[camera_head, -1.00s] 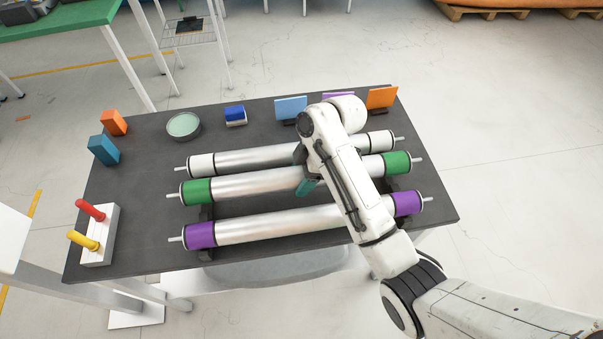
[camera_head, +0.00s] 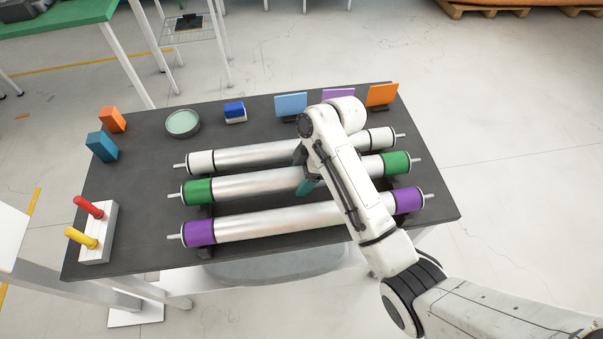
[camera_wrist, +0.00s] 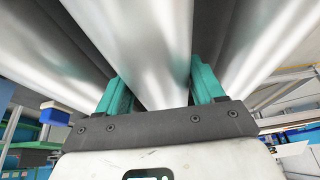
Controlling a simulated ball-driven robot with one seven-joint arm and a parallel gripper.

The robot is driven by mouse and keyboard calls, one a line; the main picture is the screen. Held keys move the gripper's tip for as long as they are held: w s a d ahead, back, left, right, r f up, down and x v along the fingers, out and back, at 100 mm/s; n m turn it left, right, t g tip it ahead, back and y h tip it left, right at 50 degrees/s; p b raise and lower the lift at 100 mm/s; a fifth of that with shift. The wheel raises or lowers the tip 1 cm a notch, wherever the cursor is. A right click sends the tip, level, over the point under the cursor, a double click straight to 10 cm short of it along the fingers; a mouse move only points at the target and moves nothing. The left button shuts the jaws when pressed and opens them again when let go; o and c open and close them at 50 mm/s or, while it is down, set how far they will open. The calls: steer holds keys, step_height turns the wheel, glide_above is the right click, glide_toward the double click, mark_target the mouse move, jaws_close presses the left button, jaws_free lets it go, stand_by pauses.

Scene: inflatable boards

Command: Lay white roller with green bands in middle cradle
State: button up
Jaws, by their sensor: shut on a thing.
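The roller with green bands (camera_head: 250,186) has a silvery-white body and a green band at each end. It lies level between the other two rollers, at the middle cradle place. My gripper (camera_head: 307,184) is shut on it near its middle, partly hidden behind my arm. In the wrist view its teal fingers (camera_wrist: 163,92) stand on either side of the green-banded roller (camera_wrist: 150,50). The middle cradle is hidden under the roller, so I cannot tell whether the roller touches it.
A white-banded roller (camera_head: 240,157) lies behind and a purple-banded roller (camera_head: 270,222) in front, both close alongside. Cards, a blue block (camera_head: 235,112), a round dish (camera_head: 183,123) and a white block with red and yellow pegs (camera_head: 98,240) stand on the dark table (camera_head: 140,190).

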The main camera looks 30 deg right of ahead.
steer(key=shift+f+b, duration=0.4)
steer(key=shift+f, duration=0.35)
steer(key=o, duration=1.8)
steer(key=shift+c, duration=0.2)
steer(key=p+v, duration=0.1)
steer(key=v, duration=0.8)
steer(key=shift+r, duration=0.25)
steer(key=shift+d+r+p, duration=0.3)
steer(key=shift+r+p, duration=0.3)
